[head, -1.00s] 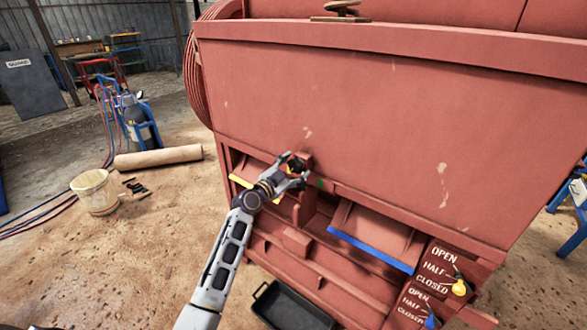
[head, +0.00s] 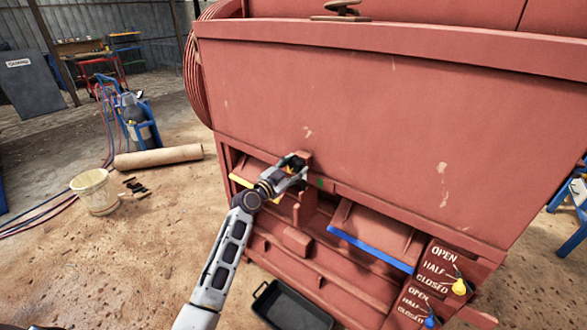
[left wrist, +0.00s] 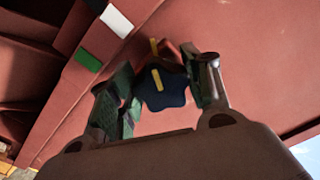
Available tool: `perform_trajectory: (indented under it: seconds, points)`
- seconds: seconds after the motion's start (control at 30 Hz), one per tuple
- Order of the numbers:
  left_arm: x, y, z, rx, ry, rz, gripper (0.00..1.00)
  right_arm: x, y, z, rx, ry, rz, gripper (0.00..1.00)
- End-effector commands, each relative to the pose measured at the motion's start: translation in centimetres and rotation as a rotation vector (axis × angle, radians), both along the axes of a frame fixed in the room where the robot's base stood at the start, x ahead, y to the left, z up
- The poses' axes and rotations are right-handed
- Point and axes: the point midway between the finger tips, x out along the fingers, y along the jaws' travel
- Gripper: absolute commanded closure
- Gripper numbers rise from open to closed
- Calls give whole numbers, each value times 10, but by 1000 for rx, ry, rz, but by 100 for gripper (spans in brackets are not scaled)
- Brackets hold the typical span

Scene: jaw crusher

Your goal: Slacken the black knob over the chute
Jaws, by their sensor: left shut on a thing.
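The black knob (left wrist: 165,90) shows in the left wrist view as a dark, star-shaped knob with a yellow mark on its face. A second yellow mark stands just behind it, against the red machine. My left gripper (left wrist: 160,88) has its two fingers on either side of the knob and is shut on it. In the head view my left gripper (head: 293,170) is at the machine's front, above the chute openings, and mostly hides the knob. My right gripper is not in view.
A yellow-edged flap (head: 257,171) is behind my left arm, and a blue-edged flap (head: 375,235) is to its right. Levers with a yellow knob (head: 459,287) and a blue knob (head: 430,322) stand lower right. A black tray (head: 290,306) lies below.

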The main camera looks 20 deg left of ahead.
Motion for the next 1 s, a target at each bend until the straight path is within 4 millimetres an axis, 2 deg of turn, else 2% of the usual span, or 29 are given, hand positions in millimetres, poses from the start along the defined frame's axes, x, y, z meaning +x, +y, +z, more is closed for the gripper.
perform_trajectory:
  seconds: [0.37, 1.0]
  points:
    - [-1, -1, -1, -166, 62, 0, 75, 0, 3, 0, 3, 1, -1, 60]
    - [-2, -4, -1, -572, 211, -1, 75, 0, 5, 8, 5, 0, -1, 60]
